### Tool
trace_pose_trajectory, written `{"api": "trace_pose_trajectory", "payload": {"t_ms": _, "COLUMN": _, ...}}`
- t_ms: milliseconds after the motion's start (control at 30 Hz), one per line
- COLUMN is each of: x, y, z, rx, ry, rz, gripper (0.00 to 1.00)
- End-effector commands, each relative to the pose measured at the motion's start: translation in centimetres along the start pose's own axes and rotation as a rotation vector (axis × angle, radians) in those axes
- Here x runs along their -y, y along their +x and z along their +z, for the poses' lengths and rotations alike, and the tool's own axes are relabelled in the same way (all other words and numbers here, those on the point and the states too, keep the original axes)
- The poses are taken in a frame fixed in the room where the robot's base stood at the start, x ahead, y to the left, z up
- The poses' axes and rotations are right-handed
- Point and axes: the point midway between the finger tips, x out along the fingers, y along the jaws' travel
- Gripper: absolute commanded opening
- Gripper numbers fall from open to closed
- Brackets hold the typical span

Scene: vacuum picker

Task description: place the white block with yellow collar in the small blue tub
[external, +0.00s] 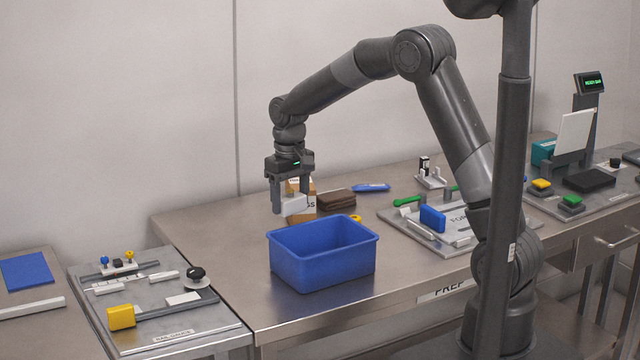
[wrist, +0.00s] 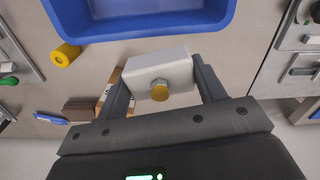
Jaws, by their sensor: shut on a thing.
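My gripper (external: 290,200) is shut on the white block with yellow collar (external: 294,206) and holds it above the table, behind and left of the small blue tub (external: 322,268). In the wrist view the white block (wrist: 174,69) sits between the two fingers of my gripper (wrist: 161,82), with its yellow round part (wrist: 159,90) facing the camera. The blue tub also shows in the wrist view (wrist: 140,35), just beyond the block. The block is outside the tub's rim. The visible part of the tub's inside looks empty.
A cardboard box (external: 301,196) stands behind the block, beside a brown wallet-like item (external: 335,200) and a blue item (external: 372,188). A yellow ring-shaped piece (wrist: 65,55) lies beside the tub. A fixture plate (external: 440,240) is at the right. Table left of the tub is clear.

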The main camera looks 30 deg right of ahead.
Motion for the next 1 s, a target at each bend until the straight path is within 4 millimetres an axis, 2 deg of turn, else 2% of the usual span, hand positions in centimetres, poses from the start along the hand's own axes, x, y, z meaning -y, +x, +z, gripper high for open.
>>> {"api": "trace_pose_trajectory", "payload": {"t_ms": 200, "x": 0.1, "y": -0.1, "z": 5.9, "rx": 0.0, "ry": 0.102, "rz": 0.0, "gripper": 0.39}}
{"api": "trace_pose_trajectory", "payload": {"t_ms": 400, "x": 0.1, "y": 0.2, "z": 9.9, "rx": -0.002, "ry": 0.177, "rz": 0.0, "gripper": 0.39}}
{"api": "trace_pose_trajectory", "payload": {"t_ms": 533, "x": 0.1, "y": 1.1, "z": 10.9, "rx": 0.001, "ry": 0.197, "rz": 0.0, "gripper": 0.39}}
{"api": "trace_pose_trajectory", "payload": {"t_ms": 600, "x": 0.1, "y": 2.3, "z": 11.2, "rx": 0.004, "ry": 0.2, "rz": 0.001, "gripper": 0.39}}
{"api": "trace_pose_trajectory", "payload": {"t_ms": 800, "x": 0.1, "y": 5.8, "z": 11.2, "rx": 0.003, "ry": 0.2, "rz": 0.001, "gripper": 0.39}}
{"api": "trace_pose_trajectory", "payload": {"t_ms": 1000, "x": 0.1, "y": 7.3, "z": 11.1, "rx": 0.001, "ry": 0.199, "rz": 0.0, "gripper": 0.39}}
